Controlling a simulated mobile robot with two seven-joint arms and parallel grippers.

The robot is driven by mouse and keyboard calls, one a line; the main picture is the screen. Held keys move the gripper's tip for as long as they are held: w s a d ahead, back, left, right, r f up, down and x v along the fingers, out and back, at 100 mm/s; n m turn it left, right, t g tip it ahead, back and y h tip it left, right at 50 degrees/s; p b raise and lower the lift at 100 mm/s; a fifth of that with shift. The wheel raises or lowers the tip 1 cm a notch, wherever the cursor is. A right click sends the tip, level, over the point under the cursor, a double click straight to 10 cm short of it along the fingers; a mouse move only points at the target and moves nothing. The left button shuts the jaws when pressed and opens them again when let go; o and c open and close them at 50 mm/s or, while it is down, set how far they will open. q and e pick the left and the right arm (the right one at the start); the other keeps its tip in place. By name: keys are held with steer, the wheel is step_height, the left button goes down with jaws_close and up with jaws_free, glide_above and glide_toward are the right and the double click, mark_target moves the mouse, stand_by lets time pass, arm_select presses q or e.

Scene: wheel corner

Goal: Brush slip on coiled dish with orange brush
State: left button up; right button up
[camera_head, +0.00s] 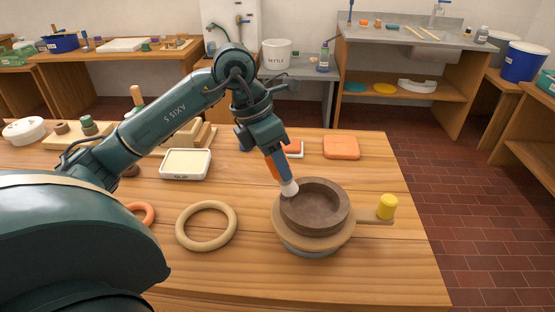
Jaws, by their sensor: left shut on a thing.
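The coiled dish (316,206) is a brown, round, low-walled bowl. It sits on a round wooden wheel (283,229) with a handle arm and a yellow knob (387,207). My left gripper (276,158) comes from above and is shut on the orange brush (273,168). The brush points down, and its pale bristles (289,188) are at the dish's left rim; I cannot tell whether they touch it. A shallow white tray with a label (186,164), perhaps the slip tray, stands left of the gripper. My right gripper is not in view.
A wooden ring (206,226) lies left of the wheel, with an orange ring (142,212) partly hidden by my arm. An orange block (341,147) lies behind the dish. The table's right front area is clear.

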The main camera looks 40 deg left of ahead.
arm_select(q)
steer(key=shift+f, duration=0.2)
steer(key=shift+f+b, duration=0.5)
steer(key=shift+b, duration=0.05)
steer(key=shift+s+a+r+b, duration=0.1)
steer(key=shift+s+a+b, duration=0.4)
steer(key=shift+a, duration=0.3)
steer(key=shift+d, duration=0.2)
